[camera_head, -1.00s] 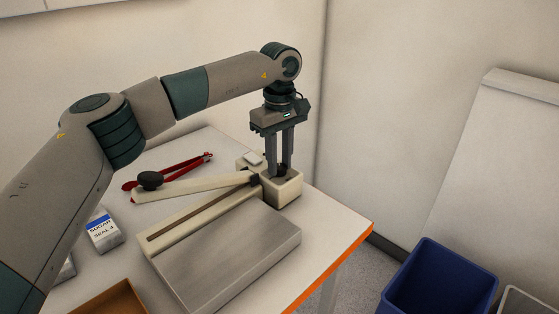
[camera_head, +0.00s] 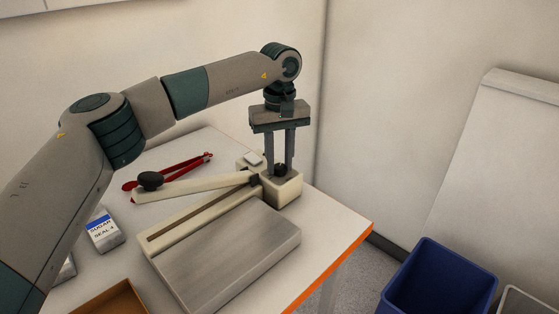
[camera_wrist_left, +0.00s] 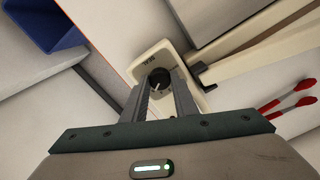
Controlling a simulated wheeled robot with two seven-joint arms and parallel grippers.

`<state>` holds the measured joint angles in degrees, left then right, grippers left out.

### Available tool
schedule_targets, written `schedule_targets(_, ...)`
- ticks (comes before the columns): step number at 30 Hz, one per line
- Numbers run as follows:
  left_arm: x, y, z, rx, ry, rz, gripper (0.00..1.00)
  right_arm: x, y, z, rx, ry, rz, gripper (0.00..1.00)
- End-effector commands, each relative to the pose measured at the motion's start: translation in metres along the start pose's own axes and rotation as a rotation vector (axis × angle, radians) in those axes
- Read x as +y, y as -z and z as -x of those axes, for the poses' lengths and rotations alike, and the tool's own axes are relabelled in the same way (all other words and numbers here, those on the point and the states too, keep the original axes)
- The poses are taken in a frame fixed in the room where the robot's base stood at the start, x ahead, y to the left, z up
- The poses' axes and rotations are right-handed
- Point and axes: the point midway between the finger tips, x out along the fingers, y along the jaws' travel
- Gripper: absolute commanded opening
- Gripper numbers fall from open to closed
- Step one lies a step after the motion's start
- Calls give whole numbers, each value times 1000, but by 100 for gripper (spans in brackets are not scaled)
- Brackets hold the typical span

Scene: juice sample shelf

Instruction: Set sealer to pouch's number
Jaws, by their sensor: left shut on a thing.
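The sealer (camera_head: 226,262) stands on the table with its black-knobbed arm (camera_head: 192,187) raised at a slant. Its cream end block carries a black dial (camera_head: 280,169), which also shows in the left wrist view (camera_wrist_left: 159,80) with a light pointer mark. My left gripper (camera_head: 281,166) points straight down and is shut on the dial, a finger on each side. The dial's numbers are too small to read. A pouch (camera_head: 104,232) with a blue band reads "SUGAR" and "SEAL 4" and lies on the table at left. My right gripper is not in view.
Red-handled tongs (camera_head: 175,170) lie behind the sealer. An orange-brown tray (camera_head: 110,300) is at the front left, and another packet is partly hidden by my arm. A blue bin (camera_head: 440,283) stands on the floor right of the table's orange edge.

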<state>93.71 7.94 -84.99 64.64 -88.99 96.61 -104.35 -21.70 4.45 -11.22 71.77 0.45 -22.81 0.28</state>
Motion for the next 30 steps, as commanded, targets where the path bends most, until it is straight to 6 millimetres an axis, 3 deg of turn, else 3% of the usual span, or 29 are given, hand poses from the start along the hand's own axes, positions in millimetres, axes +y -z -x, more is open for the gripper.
schedule_targets(1, 0, 2, 4, 6, -5, 3, 4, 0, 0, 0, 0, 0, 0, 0)
schedule_targets(2, 0, 2, 4, 6, -5, 3, 28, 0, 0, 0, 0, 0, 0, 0)
schedule_targets(4, 0, 2, 3, 6, -4, 3, 45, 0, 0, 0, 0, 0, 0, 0)
schedule_targets(14, 0, 1, 2, 2, -2, 2, 45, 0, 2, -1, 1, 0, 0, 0)
schedule_targets(20, 0, 1, 10, 3, -2, 2, 45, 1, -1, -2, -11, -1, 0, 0)
schedule_targets(30, 1, 1, 61, 5, -4, 3, 45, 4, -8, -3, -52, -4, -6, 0)
